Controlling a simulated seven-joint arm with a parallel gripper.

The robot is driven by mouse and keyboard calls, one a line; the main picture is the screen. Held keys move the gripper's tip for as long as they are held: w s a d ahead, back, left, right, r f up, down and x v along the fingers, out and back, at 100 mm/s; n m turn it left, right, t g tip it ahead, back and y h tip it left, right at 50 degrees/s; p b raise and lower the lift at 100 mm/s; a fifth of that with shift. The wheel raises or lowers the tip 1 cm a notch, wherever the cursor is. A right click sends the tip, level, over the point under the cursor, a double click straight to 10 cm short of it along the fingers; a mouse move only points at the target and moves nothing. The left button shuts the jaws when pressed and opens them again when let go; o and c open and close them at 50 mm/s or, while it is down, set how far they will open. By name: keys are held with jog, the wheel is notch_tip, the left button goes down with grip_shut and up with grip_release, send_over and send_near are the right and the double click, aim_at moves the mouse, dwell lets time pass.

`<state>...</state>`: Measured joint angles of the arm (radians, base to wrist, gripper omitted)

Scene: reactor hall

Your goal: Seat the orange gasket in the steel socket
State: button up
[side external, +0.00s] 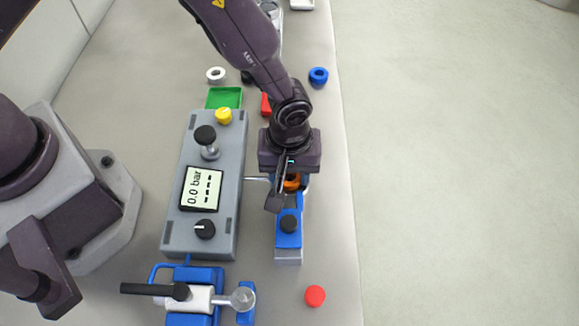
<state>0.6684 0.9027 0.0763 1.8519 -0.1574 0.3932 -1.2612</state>
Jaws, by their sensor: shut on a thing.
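My gripper (287,189) points down over the far end of a blue and grey fixture, right of the grey panel box. It is shut on the orange gasket (292,182), of which only a small part shows between the fingers. The blue fixture (289,240) has a black knob (288,224) on its near part. I cannot make out the steel socket; my gripper and wrist cover the far end of the fixture. Whether the gasket touches anything below it cannot be told.
The grey panel box (171,232) with a 0.0 bar display stands close on the left. A blue clamp (205,275) stands in front. A red disc (315,296), a blue ring (318,77), a white ring (215,74) and a green tray (211,98) lie around. The table's right edge is near.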

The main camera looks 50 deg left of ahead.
jog(key=o, duration=1)
jog(key=shift+w+d, duration=0.1)
jog(key=shift+c, duration=0.3)
jog(key=c, duration=0.3)
jog(key=shift+o, duration=1.9)
jog(key=shift+r, duration=3.5)
